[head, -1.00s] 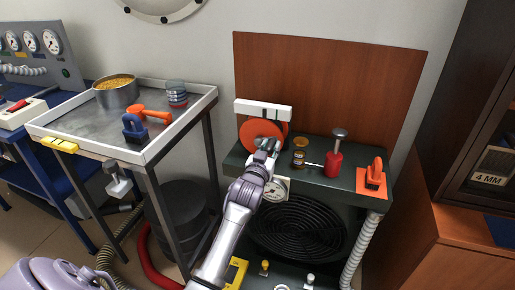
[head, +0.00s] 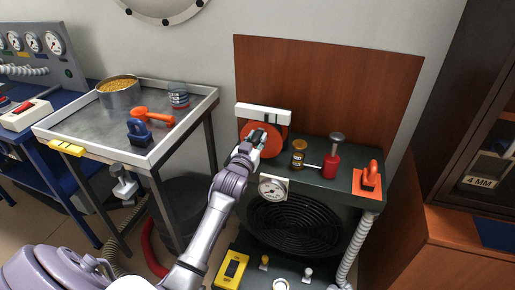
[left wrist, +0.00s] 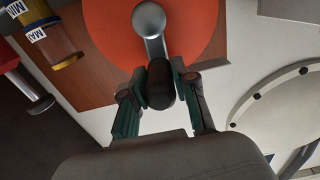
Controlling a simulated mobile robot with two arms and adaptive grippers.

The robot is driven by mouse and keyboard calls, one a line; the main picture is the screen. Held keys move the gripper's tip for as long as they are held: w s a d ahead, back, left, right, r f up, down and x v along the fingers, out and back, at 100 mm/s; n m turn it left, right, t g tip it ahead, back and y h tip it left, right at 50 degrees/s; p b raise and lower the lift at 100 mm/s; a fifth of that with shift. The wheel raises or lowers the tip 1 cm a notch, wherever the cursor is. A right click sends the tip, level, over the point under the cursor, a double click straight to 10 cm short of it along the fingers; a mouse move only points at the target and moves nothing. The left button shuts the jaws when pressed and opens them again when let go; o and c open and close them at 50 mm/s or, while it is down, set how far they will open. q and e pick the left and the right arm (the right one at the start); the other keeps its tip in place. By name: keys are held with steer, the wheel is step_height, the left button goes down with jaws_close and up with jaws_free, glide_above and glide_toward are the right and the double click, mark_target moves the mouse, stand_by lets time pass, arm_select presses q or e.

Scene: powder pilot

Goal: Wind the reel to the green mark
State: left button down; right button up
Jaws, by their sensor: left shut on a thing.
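The reel is an orange disc (head: 276,141) upright on the dark green bench, in front of the brown panel. In the left wrist view the orange disc (left wrist: 205,25) has a silver hub and a crank arm with a black handle (left wrist: 160,85). My left gripper (head: 257,137) is in front of the disc; in the wrist view its green-padded fingers (left wrist: 161,96) are shut around the black handle. A white bar (head: 255,112) crosses above the disc with dark lines near its right end; I cannot make out a green mark. My right gripper is out of view.
Right of the reel stand an amber jar (head: 299,152), a red plunger bottle (head: 331,164) and an orange-handled piece (head: 370,177). A gauge (head: 270,189) sits on the bench front. A tray table (head: 90,130) with a pot stands at the left.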

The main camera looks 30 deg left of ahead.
arm_select(q)
steer(key=shift+f, duration=0.3)
